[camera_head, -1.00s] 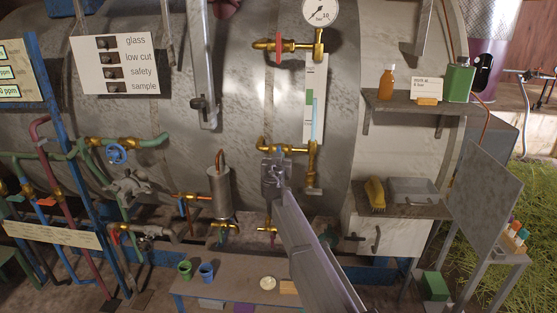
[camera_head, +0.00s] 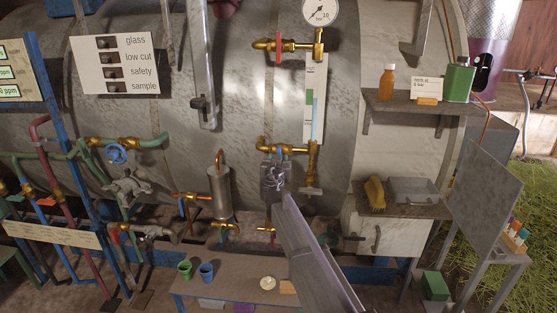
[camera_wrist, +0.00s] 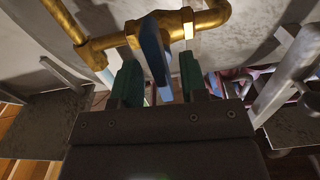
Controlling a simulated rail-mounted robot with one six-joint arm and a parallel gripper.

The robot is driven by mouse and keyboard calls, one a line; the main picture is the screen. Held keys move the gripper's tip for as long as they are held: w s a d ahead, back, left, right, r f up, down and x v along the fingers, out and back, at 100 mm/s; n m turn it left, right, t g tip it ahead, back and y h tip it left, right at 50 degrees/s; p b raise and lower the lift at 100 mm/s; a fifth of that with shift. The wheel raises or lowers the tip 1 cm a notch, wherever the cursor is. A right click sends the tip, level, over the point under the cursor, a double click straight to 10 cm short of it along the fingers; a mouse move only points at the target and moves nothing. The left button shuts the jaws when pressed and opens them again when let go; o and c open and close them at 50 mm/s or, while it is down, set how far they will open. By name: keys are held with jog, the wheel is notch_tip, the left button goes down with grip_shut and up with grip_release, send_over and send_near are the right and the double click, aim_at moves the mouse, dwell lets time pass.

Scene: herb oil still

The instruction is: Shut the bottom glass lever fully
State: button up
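The sight glass (camera_head: 315,100) stands upright on the tank front, with brass fittings at its top and bottom. The bottom glass valve (camera_head: 285,149) is a brass fitting on a short pipe; the fitting also fills the top of the wrist view (camera_wrist: 115,40). Its blue lever (camera_wrist: 154,50) lies across the brass pipe and reaches down between my fingers. My gripper (camera_head: 274,172) is just below the valve. In the wrist view, its green-padded fingers (camera_wrist: 158,78) stand apart on either side of the lever, with gaps showing. In the head view, my gripper hides the lever.
A top valve with a red handle (camera_head: 278,47) sits above, beside a pressure gauge (camera_head: 320,10). A metal cylinder (camera_head: 219,190) stands close left of my gripper. A shelf with bottles (camera_head: 420,103) is at right, and a low bench with cups (camera_head: 235,282) below.

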jog(key=s, duration=0.9)
jog(key=shift+s, duration=0.15)
